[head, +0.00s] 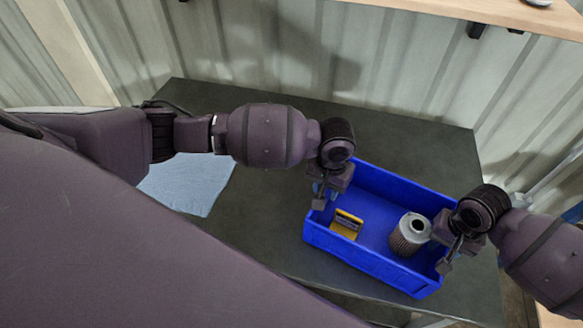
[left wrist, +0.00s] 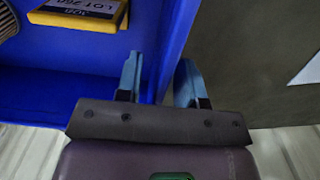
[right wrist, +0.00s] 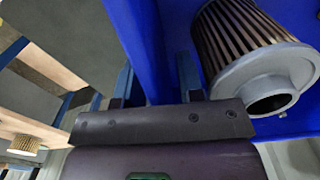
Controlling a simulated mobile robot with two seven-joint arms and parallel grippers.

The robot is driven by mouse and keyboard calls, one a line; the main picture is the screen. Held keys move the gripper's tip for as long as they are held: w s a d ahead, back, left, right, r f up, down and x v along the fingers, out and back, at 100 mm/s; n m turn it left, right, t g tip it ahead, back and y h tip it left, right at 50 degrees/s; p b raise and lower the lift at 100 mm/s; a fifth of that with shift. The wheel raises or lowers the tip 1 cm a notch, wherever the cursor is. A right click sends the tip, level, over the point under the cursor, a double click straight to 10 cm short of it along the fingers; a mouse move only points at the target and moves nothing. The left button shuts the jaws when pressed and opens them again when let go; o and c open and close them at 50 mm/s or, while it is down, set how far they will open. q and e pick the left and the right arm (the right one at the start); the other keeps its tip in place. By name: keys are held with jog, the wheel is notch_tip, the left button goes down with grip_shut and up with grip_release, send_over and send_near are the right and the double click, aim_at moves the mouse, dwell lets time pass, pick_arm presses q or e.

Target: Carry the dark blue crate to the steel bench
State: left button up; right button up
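The dark blue crate (head: 345,253) stands upright on the dark table, with a yellow labelled box (head: 347,224) and a ribbed filter cartridge (head: 409,236) inside. My left gripper (head: 321,194) is at its left wall. In the left wrist view the fingers (left wrist: 160,82) straddle the crate wall (left wrist: 176,35), one inside and one outside, with a gap beside it. My right gripper (head: 449,252) is at the right wall. In the right wrist view its fingers (right wrist: 155,82) also straddle the wall (right wrist: 137,35), seemingly apart from it. Contact is hard to judge.
The dark table (head: 265,228) carries a light blue sheet (head: 188,184) left of the crate, partly behind my left arm. A wooden shelf (head: 480,12) is on the corrugated wall behind.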

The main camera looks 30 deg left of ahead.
pick_arm(q)
notch_tip(320, 180, up, 10)
jog(key=shift+w+r, duration=0.1)
jog(key=shift+r, duration=0.2)
pick_arm(e)
jog(key=shift+r, duration=0.1)
notch_tip(320, 180, up, 12)
jog(key=shift+w+f, duration=0.1)
jog(key=shift+w, duration=0.05)
dwell(0.7)
